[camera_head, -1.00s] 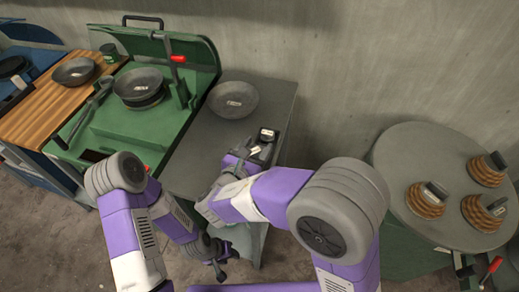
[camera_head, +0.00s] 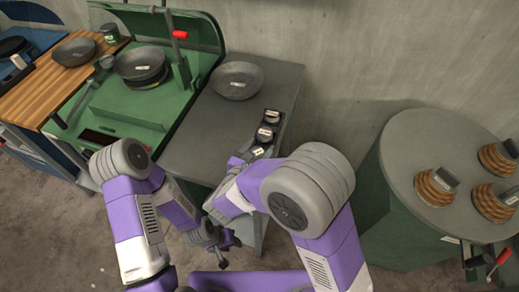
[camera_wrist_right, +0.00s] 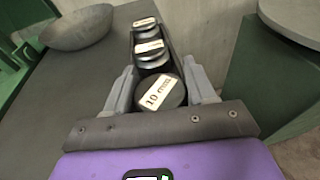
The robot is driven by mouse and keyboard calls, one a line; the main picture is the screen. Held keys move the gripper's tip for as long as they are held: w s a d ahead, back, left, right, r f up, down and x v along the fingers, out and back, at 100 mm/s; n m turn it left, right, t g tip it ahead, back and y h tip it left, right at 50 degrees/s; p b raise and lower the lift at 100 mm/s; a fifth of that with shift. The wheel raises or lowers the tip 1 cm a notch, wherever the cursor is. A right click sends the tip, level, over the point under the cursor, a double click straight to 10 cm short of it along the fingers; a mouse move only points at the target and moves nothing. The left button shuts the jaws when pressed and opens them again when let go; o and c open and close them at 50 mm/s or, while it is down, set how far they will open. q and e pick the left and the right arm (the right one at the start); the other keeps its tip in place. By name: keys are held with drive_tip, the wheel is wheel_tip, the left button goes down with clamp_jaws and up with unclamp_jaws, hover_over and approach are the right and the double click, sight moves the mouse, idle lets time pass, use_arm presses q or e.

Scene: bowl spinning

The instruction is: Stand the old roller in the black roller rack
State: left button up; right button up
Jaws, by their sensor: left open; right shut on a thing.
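The black roller rack (camera_wrist_right: 171,50) stands on the grey table, with two dark labelled rollers in its far part; the head view shows these rollers (camera_head: 268,124) too. My right gripper (camera_wrist_right: 162,72) is shut on the roller labelled "10 mm" (camera_wrist_right: 160,98), a dark round piece with a white label. This roller is upright and in line with the others at the rack's near end; its lower part is hidden, so I cannot tell whether it is seated. In the head view my right gripper (camera_head: 243,158) is partly hidden. My left gripper (camera_head: 222,247) is open and empty, low in front of the table.
A grey bowl (camera_head: 237,80) sits on the grey table (camera_head: 207,130), left of the rack. A green machine (camera_head: 130,115) with a bowl stands further left. A round table (camera_head: 410,150) at right carries several coiled brown pieces with dark tops.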

drive_tip(key=shift+f, duration=0.2)
drive_tip(key=o, duration=1.5)
drive_tip(key=shift+c, duration=0.2)
drive_tip(key=shift+r, duration=0.15)
drive_tip(key=shift+s+a+r, duration=0.15)
drive_tip(key=shift+s+a, duration=0.05)
drive_tip(key=shift+s, duration=0.05)
drive_tip(key=p+v, duration=0.2)
drive_tip(key=v, duration=0.9)
drive_tip(key=shift+s+p, duration=0.25)
drive_tip(key=shift+p, duration=0.15)
